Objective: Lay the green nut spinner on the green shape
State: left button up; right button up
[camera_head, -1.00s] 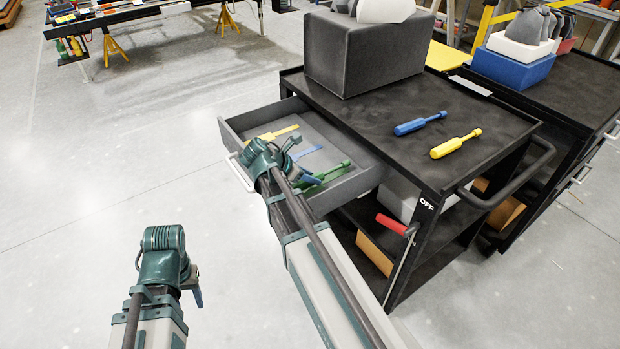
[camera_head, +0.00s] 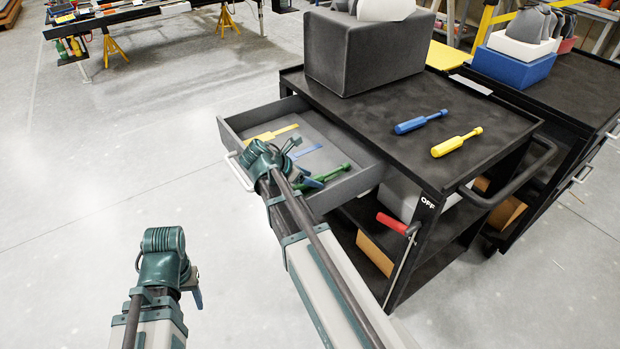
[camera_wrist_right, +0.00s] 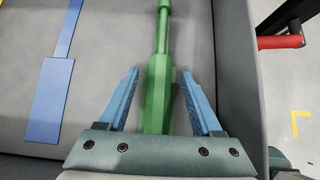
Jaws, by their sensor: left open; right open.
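The green nut spinner (camera_head: 338,171) lies in the open drawer, near its right end. In the right wrist view the spinner (camera_wrist_right: 158,88) runs lengthwise between the two blue fingers of my right gripper (camera_wrist_right: 160,74). The fingers are apart, with a gap on each side of the spinner. In the head view my right gripper (camera_head: 313,182) is low over the drawer and partly hidden by its own wrist. No separate green shape shows; I cannot see what is under the spinner. My left gripper (camera_head: 197,298) is open and empty over the floor, left of the cart.
The grey drawer (camera_head: 352,186) also holds a flat blue shape (camera_head: 305,152) and a yellow shape (camera_head: 272,133). On the black cart top lie a blue spinner (camera_head: 420,122) and a yellow spinner (camera_head: 456,142), beside a large grey box (camera_head: 362,62). A red handle (camera_head: 391,224) sticks out below.

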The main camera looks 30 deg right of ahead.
jog(key=shift+r+p, duration=0.4)
jog(key=shift+r, duration=0.15)
pick_arm(q)
notch_tip(320, 180, up, 10)
jog(key=p, duration=0.8)
jog(key=shift+f+p, duration=0.2)
jog(key=shift+p, duration=0.1)
pick_arm(e)
jog(key=v, duration=1.2)
